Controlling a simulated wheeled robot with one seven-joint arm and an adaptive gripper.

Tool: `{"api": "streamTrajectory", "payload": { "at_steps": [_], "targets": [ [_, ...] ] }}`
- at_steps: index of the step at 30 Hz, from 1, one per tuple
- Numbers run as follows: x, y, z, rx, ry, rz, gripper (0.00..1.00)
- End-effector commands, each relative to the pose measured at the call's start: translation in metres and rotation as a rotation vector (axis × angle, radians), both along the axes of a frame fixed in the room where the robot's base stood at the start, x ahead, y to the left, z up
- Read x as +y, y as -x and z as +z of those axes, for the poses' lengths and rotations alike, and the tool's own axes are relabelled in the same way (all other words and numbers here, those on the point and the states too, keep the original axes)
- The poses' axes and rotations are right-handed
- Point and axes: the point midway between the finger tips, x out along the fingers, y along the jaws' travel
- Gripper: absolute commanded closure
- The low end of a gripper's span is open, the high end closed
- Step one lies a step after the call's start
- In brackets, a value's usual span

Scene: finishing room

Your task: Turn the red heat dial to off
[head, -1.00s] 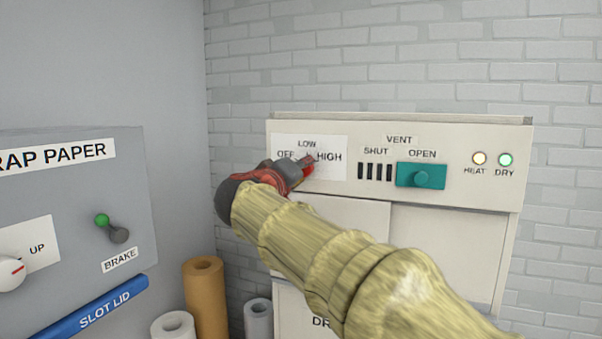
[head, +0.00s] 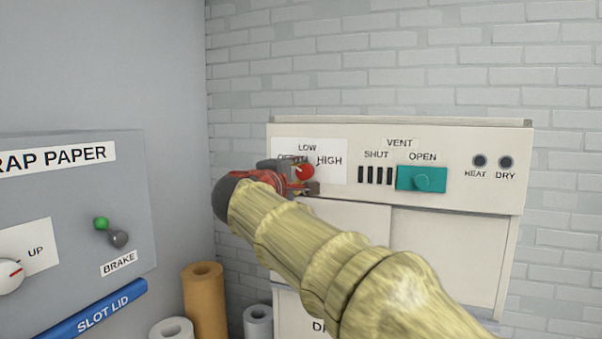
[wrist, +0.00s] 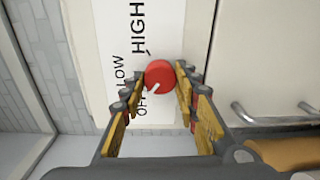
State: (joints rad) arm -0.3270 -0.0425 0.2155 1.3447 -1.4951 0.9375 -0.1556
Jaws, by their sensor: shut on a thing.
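The red heat dial (head: 305,171) is on the cream dryer panel, below the LOW label and left of HIGH. In the wrist view the dial (wrist: 160,73) shows a white pointer mark aimed toward the OFF label (wrist: 141,106). My gripper (head: 297,176) is at the dial, its fingers on either side of it and shut on it. In the wrist view my gripper's yellow-padded fingers (wrist: 160,84) flank the dial. Part of the OFF label is hidden by my gripper in the head view.
A teal vent slider (head: 422,179) sits at OPEN to the right. The HEAT lamp (head: 480,161) and DRY lamp (head: 506,162) are dark. A grey wrap-paper cabinet (head: 60,215) with a brake lever (head: 112,232) stands left. Paper rolls (head: 204,300) stand below.

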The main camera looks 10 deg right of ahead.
Motion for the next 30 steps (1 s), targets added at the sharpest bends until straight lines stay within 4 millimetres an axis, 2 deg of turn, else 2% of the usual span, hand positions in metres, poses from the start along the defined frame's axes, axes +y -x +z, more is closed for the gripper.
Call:
{"api": "streamTrajectory", "payload": {
  "at_steps": [9,23,24,30],
  "targets": [
    [0.0005,-0.0005,-0.0018,0.057,0.075,0.001,0.94],
    [0.0004,-0.0006,-0.0022,0.064,0.086,0.0,0.94],
    [0.0004,-0.0006,-0.0022,0.064,0.086,0.0,0.68],
    [0.0003,-0.0004,-0.0014,0.063,0.084,0.0,0.56]
  ]
}}
